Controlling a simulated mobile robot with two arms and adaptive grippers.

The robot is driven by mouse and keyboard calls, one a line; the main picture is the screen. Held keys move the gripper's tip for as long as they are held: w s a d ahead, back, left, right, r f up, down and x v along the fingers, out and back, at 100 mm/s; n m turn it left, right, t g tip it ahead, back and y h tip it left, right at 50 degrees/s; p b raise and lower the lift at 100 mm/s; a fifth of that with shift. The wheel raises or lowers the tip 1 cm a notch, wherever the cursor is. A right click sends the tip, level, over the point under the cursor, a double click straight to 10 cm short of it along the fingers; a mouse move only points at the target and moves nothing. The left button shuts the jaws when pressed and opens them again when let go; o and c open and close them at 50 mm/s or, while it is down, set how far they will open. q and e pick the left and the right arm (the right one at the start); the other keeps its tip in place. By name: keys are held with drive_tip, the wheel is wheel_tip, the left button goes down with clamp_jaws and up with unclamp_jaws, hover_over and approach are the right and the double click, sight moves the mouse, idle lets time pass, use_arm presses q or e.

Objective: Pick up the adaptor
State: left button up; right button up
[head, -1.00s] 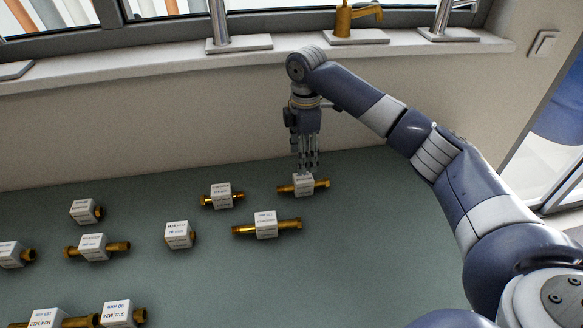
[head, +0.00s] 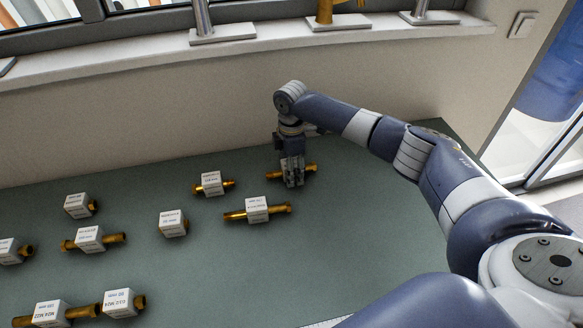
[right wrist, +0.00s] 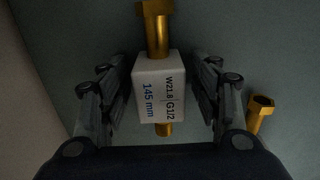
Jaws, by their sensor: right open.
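The brass adaptor (right wrist: 158,30) with a white label block reading "W21.8 G1/2 145 mm" (right wrist: 157,88) lies on the grey-green table. In the right wrist view it sits between the two fingers of my right gripper (right wrist: 160,95), which is open, with a gap on each side of the block. In the head view my right gripper (head: 292,182) points down over this adaptor (head: 310,170), hiding most of its block; brass ends show on both sides. My left gripper is not in view.
Other labelled brass fittings lie nearby: one just in front (head: 257,210), one to the left (head: 211,184), and several farther left. A wall and a window sill (head: 150,55) with taps stand behind. The table (head: 230,270) is clear at front centre.

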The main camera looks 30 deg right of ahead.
drive_tip(key=c, duration=1.3)
drive_tip(key=shift+o, duration=0.2)
drive_tip(key=shift+r, duration=0.1)
